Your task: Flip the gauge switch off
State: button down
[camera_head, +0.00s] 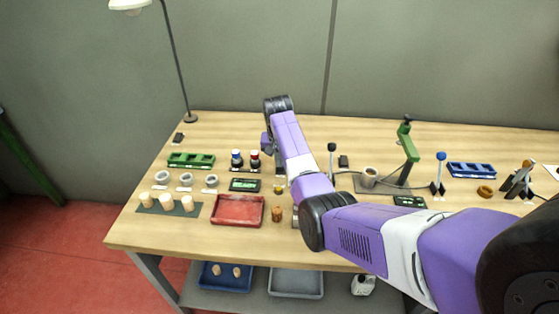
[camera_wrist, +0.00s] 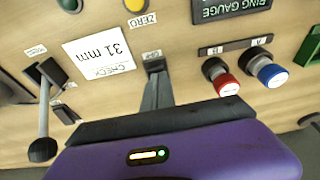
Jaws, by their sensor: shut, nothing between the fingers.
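My gripper (camera_wrist: 155,72) is shut and empty, pointing down at the table. In the wrist view its narrow grey fingers end at a small dark piece beside a small white label (camera_wrist: 152,54). The label is too blurred to read surely, and I cannot tell whether the dark piece is the switch or the fingertips. The ring gauge display (camera_wrist: 232,8) lies nearby; in the head view it is the dark green panel (camera_head: 244,185). The yellow zero button (camera_wrist: 136,5) is beside it. In the head view my arm hides much of the area around the fingers.
A lever with a black knob (camera_wrist: 42,150) stands left of my fingers in the wrist view. Red (camera_wrist: 226,86) and blue (camera_wrist: 268,73) knobs stand at right. A 31 mm check card (camera_wrist: 105,50) lies close by. A red tray (camera_head: 238,211) sits at the front.

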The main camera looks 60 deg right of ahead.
jog(key=shift+a+f+h, duration=0.3)
jog(key=shift+f, duration=0.1)
jog(key=shift+s+r, duration=0.1)
jog(key=shift+r, duration=0.1)
jog(key=shift+d+f, duration=0.1)
jog(key=shift+d, duration=0.05)
jog(key=shift+w+d+r+b, duration=0.2)
jog(key=shift+w+d+b, duration=0.15)
jog(key=shift+d, duration=0.3)
jog(key=shift+r, duration=0.1)
jog(key=shift+r+p, duration=0.3)
jog(key=shift+p, duration=0.05)
jog(key=p+v, duration=0.3)
jog(key=v, duration=0.1)
jog(key=shift+d, duration=0.1)
jog(key=s+a+r+b, duration=0.1)
jog(key=s+a+r, duration=0.1)
jog(key=a+r, duration=0.3)
notch_tip(320, 180, up, 3)
jog(key=shift+f, duration=0.15)
